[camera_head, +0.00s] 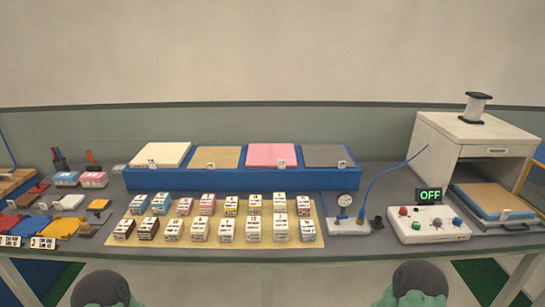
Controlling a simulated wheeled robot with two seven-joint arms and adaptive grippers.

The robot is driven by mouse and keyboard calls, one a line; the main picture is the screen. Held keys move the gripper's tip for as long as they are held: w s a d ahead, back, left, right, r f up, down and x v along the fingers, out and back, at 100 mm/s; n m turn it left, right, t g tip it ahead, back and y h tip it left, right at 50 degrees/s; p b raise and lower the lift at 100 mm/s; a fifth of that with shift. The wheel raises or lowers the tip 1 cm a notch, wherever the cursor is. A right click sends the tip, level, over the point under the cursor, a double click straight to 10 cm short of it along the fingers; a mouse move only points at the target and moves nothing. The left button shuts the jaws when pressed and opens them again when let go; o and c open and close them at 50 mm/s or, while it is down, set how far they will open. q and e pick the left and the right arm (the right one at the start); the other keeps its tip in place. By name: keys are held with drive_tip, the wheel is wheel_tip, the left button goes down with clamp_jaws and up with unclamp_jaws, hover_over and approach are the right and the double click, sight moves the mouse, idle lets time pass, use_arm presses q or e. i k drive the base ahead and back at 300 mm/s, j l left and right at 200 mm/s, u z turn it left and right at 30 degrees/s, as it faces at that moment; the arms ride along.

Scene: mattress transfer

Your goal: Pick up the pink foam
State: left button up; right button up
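The pink foam (271,154) is a flat square slab. It lies in the third section from the left of a long blue rack (225,181) at the back middle of the table. A small white label is at its front edge. A cream slab (160,153) and a tan slab (216,157) lie to its left, and a grey slab (325,155) lies to its right. Neither of my grippers is in view; only rounded parts of my arms show at the bottom edge. Nothing touches the pink foam.
Several small labelled boxes stand on a beige mat (316,241) in front of the rack. A control box (428,226) with an OFF display and a white cabinet (462,135) stand at the right. Coloured pieces and tools crowd the left. A blue cable crosses right of the rack.

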sight(278, 156)
drive_tip(key=i+j+u, duration=0.35)
drive_tip(key=i, duration=0.4)
drive_tip(key=i+j+u, duration=0.15)
drive_tip(key=i+j, duration=0.1)
drive_tip(key=i, duration=0.1)
